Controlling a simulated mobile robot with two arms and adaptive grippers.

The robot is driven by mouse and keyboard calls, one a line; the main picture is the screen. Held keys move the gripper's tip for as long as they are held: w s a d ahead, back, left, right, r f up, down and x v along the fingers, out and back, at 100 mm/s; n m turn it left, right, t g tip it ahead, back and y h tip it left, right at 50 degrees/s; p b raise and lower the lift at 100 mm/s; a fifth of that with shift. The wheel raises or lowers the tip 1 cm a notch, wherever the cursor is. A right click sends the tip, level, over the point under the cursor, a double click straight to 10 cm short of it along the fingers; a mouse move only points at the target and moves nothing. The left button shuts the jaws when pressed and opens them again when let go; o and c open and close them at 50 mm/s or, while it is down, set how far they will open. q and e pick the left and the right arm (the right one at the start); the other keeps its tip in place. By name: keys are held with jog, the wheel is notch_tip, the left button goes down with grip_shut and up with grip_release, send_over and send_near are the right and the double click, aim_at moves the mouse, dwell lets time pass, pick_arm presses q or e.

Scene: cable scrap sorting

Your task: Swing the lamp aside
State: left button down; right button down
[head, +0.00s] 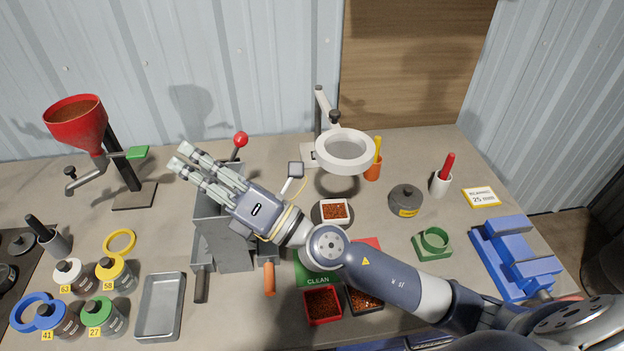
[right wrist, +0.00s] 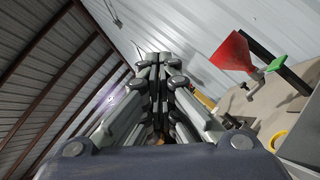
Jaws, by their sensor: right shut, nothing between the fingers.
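The lamp is a white ring head (head: 345,167) on a jointed arm, standing at the back middle of the bench. Its ring hangs over the bench, with a white tray of copper-coloured bits (head: 334,213) just in front of and below it. My right gripper (head: 180,156) is in the air above the grey metal box, well to the left of the lamp and apart from it. Its fingers are shut and empty; the right wrist view also shows the fingers (right wrist: 160,62) close together. The lamp does not show in the right wrist view. My left gripper is out of view.
A red funnel on a stand (head: 76,121) is at the back left. A red-knobbed lever (head: 240,139) rises behind my right gripper. An orange cup (head: 373,169) stands close right of the lamp ring. A dark round pot (head: 405,200) and blue vise (head: 515,262) are further right.

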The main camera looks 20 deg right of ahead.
jog(key=s+d+f+m+t+h+b, duration=0.1)
jog(key=s+d+f+m+h, duration=0.1)
jog(key=d+f+m+h, duration=0.65)
jog(key=s+d+f+m+t+h+b, duration=0.1)
jog(key=s+d+f+m+h, duration=0.2)
jog(key=d+f+m+h, duration=0.5)
jog(key=w+d+r+m+h+p, duration=0.1)
jog(key=w+d+m+h+p, duration=0.1)
jog(key=w, duration=0.8)
jog(key=d+h+p, duration=0.1)
jog(key=d+p, duration=0.1)
jog(key=d, duration=0.1)
jog(key=shift+w+r+p, duration=0.2)
jog(key=shift+p, duration=0.15)
jog(key=shift+d+y, duration=0.15)
jog(key=shift+y, duration=0.1)
